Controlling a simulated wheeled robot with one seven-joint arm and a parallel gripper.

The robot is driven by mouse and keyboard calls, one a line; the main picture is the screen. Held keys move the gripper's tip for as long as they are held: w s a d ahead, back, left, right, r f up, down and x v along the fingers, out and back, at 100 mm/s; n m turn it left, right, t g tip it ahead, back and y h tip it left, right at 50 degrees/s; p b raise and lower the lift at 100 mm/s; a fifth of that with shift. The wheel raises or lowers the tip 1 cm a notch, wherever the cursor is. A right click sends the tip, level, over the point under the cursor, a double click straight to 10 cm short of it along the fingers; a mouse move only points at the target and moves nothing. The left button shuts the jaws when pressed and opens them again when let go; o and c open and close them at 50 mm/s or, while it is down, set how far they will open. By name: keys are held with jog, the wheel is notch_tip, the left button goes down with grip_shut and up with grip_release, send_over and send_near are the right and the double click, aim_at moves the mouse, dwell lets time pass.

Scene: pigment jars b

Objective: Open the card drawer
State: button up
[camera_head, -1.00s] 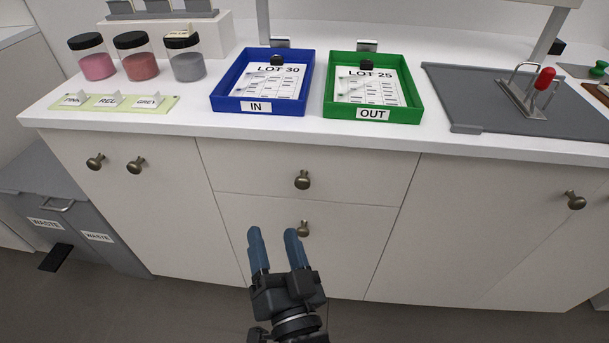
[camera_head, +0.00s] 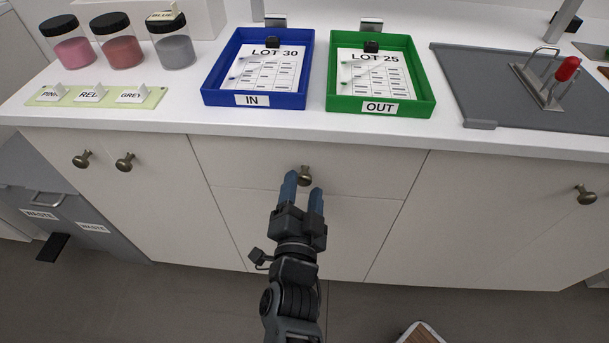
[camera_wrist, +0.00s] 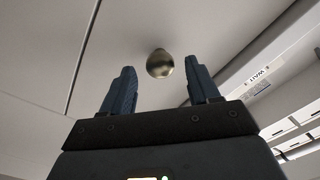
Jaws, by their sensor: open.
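Two stacked drawers are in the middle of the white cabinet front. The upper drawer (camera_head: 250,170) is shut, with a round brass knob (camera_head: 305,174) at its middle. The lower drawer (camera_head: 240,225) is also shut, and its knob is hidden behind my gripper. My gripper (camera_head: 302,184) has blue fingers and is open, with its tips at the upper drawer's knob in the head view.
On the counter stand a blue IN tray (camera_head: 209,85), a green OUT tray (camera_head: 428,95), several jars (camera_head: 120,48) and a grey board (camera_head: 480,100) with a red-handled clamp. Cabinet doors with knobs flank the drawers. A grey waste bin (camera_head: 75,215) is at left.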

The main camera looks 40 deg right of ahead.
aim_at(304, 183)
jog(key=shift+x, duration=1.6)
grip_shut()
